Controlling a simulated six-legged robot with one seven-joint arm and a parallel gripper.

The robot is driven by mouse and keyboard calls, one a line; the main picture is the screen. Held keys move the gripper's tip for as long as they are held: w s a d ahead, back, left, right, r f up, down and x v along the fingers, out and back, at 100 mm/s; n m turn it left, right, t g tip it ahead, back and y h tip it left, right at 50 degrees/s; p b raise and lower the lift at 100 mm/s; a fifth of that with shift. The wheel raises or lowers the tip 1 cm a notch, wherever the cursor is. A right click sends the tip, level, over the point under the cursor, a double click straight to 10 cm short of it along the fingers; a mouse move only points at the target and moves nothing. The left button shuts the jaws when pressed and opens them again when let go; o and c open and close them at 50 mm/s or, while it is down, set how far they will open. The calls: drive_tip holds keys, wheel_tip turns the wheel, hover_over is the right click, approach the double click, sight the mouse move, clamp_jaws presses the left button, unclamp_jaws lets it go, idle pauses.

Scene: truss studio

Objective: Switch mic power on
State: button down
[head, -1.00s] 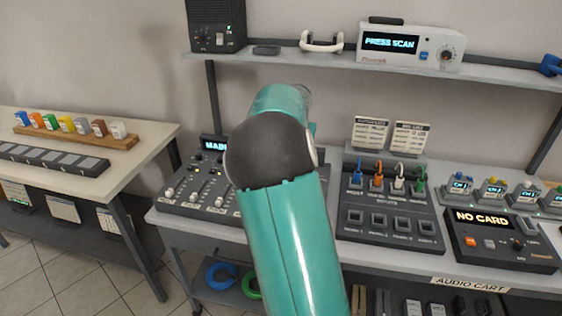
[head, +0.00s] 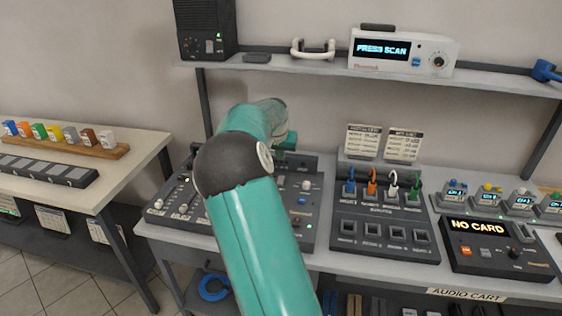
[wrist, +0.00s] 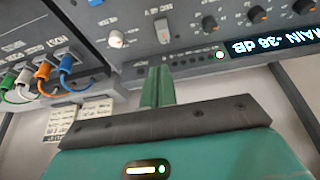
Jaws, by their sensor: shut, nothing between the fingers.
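The mixing desk (head: 306,222) stands on the cart, partly hidden behind my arm in the head view. In the wrist view its panel (wrist: 115,22) fills the top, with a display (wrist: 270,40) reading "MAIN -36 dB". A small grey switch lever (wrist: 163,29) stands on this panel, with a label too small to read surely. My gripper (wrist: 158,84) is shut and empty, its green fingers pointing at the panel just below the lever. I cannot tell whether they touch.
The patch box (head: 385,222) with several coloured cables stands right of the desk. A recorder (head: 495,249) reading "NO CARD" is further right. A shelf (head: 300,66) with a speaker (head: 205,28) and a scanner (head: 404,52) runs above. A side table (head: 125,165) is at left.

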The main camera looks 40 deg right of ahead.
drive_tip(key=x, duration=1.2)
drive_tip(key=shift+w+d+f, duration=0.1)
drive_tip(key=shift+w+f, duration=0.1)
drive_tip(key=shift+f, duration=0.1)
drive_tip(key=shift+w+d+f+y, duration=0.2)
drive_tip(key=shift+f+y, duration=0.1)
drive_tip(key=shift+a, duration=0.1)
drive_tip(key=shift+s+a+r, duration=0.15)
drive_tip(key=shift+s+a, duration=0.4)
drive_tip(key=shift+a, duration=0.05)
drive_tip(key=shift+r, duration=0.1)
wheel_tip(320, 180, up, 14)
